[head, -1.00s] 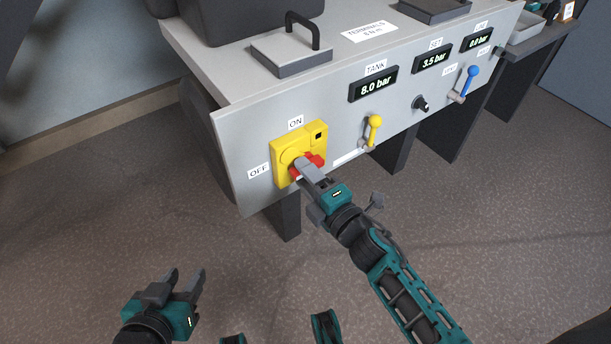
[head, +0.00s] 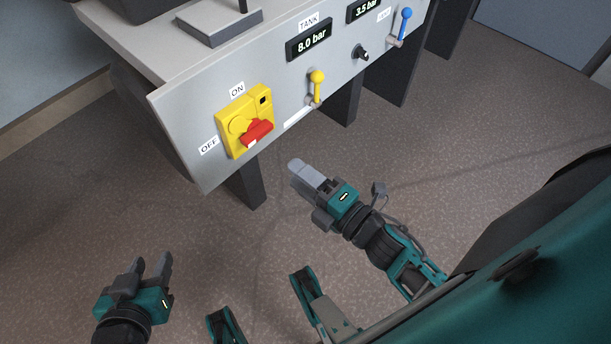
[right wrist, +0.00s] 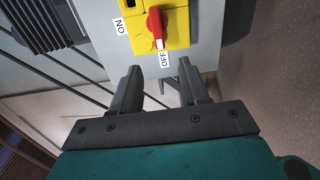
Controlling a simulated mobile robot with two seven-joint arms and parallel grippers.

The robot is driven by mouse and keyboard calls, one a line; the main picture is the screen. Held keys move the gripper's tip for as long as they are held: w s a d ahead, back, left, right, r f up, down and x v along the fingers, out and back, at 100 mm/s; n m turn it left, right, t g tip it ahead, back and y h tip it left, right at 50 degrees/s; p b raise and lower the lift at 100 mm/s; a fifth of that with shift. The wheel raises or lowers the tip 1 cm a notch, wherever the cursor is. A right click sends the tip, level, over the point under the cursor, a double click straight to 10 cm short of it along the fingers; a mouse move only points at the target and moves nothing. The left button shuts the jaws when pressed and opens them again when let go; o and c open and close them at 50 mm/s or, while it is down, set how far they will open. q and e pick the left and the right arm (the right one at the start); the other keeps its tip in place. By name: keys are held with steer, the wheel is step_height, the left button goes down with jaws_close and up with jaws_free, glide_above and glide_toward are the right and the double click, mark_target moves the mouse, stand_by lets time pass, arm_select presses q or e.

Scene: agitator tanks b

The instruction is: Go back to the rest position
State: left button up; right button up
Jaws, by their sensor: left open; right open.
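My right gripper (head: 309,181) is open and empty in the head view, apart from the panel, over the floor below and right of the yellow switch box. In the right wrist view its two fingers (right wrist: 160,88) are spread with nothing between them. My left gripper (head: 152,268) is open and empty at the lower left, above the floor. The yellow switch box (head: 239,126) with its red handle (head: 257,133) is on the front panel between the ON and OFF labels. In the right wrist view the red handle (right wrist: 157,27) points toward the OFF label.
The grey console (head: 185,125) stands at the top on dark legs (head: 244,183). Its panel carries a yellow lever (head: 316,87), a black knob (head: 360,52), a blue lever (head: 402,24) and displays reading 8.0 and 3.5 bar. The floor in front is clear.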

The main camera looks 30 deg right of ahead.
steer(key=shift+s+d, duration=0.15)
steer(key=shift+s, duration=0.2)
arm_select(q)
steer(key=shift+s+f, duration=0.1)
steer(key=s+a+r+y+p, duration=0.1)
steer(key=a+r+p, duration=0.2)
steer(key=r+p, duration=0.9)
steer(key=p, duration=0.6)
steer(key=shift+s+a+r, duration=0.3)
arm_select(e)
steer(key=s+r+m+g+h, duration=0.1)
steer(key=r+m+g+h, duration=0.1)
steer(key=m, duration=0.7)
steer(key=s+d+r+m+g+h, duration=0.1)
steer(key=s+r+m+g+h, duration=0.1)
steer(key=r+m+g, duration=0.2)
step_height(320, 180, up, 3)
steer(key=m, duration=0.6)
steer(key=shift+s+d+r+m, duration=0.2)
steer(key=shift+s+m, duration=0.1)
arm_select(q)
steer(key=shift+f, duration=0.1)
arm_select(e)
steer(key=shift+f, duration=0.1)
